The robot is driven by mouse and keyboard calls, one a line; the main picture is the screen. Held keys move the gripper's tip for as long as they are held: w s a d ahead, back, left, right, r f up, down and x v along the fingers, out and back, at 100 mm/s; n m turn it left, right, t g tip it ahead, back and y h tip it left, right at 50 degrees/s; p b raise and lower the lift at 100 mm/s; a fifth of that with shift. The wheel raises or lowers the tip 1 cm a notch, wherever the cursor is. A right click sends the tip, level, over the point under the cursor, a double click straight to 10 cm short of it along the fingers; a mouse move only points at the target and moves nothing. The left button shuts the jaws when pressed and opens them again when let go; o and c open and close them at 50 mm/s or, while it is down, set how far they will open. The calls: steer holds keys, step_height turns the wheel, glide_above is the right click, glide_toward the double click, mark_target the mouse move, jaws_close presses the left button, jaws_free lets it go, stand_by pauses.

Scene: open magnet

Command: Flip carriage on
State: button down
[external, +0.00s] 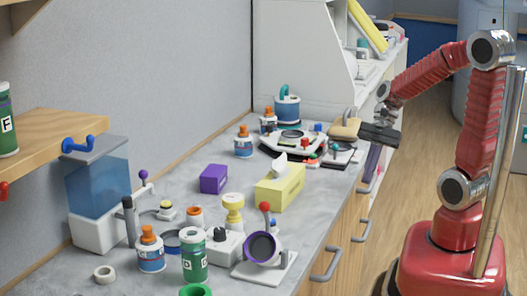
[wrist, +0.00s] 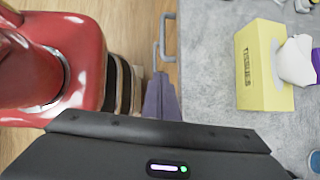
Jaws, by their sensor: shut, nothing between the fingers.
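My gripper (external: 369,178) hangs off the right edge of the counter, above the floor side of the drawers. Its purple fingers are together and point down, holding nothing. The shut fingers also show in the wrist view (wrist: 160,85), beside the counter edge and apart from it. No part is plainly marked as the carriage. A white device with coloured knobs (external: 297,140) sits at the back of the counter. A stand with a purple-rimmed disc and a red-topped lever (external: 265,245) sits at the front. I cannot tell which one bears the carriage switch.
The grey counter (external: 215,170) holds a yellow tissue box (external: 279,188), a purple box (external: 213,179), a green can (external: 194,258) and several jars. The tissue box also shows in the wrist view (wrist: 258,65). Drawer handles (external: 326,266) stick out from the counter front.

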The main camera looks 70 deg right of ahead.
steer(key=d+m+y, duration=0.1)
steer(key=m, duration=0.2)
steer(key=m+t+y, duration=0.1)
steer(key=m+t, duration=1.2)
steer(key=m, duration=1.1)
glide_toward(342, 162)
steer(key=s+a+r, duration=0.1)
steer(key=a+r, duration=0.2)
steer(key=a, duration=0.1)
steer(key=shift+a, duration=0.1)
steer(key=shift+w+a, duration=0.1)
steer(key=x, duration=1)
steer(key=shift+r, duration=0.15)
steer(key=shift+w+d+r, duration=0.15)
steer(key=shift+d+r, duration=0.05)
steer(key=shift+d, duration=0.85)
steer(key=shift+w+d+r, duration=0.15)
steer(key=shift+d+r, duration=0.05)
steer(key=shift+d, duration=0.8)
